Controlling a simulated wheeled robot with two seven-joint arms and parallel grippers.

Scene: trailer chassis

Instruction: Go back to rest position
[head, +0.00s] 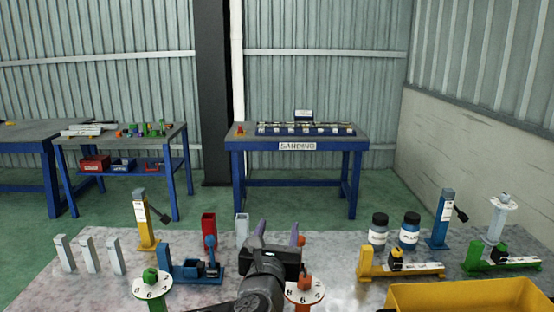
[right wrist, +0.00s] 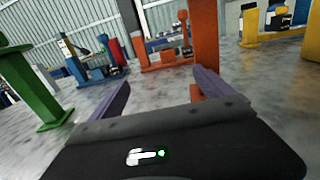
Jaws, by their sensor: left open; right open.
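A yellow vise (head: 400,265), two bottles (head: 409,232) and a yellow bin (head: 470,296) are to the right. A sanding bench (head: 297,140) stands behind.

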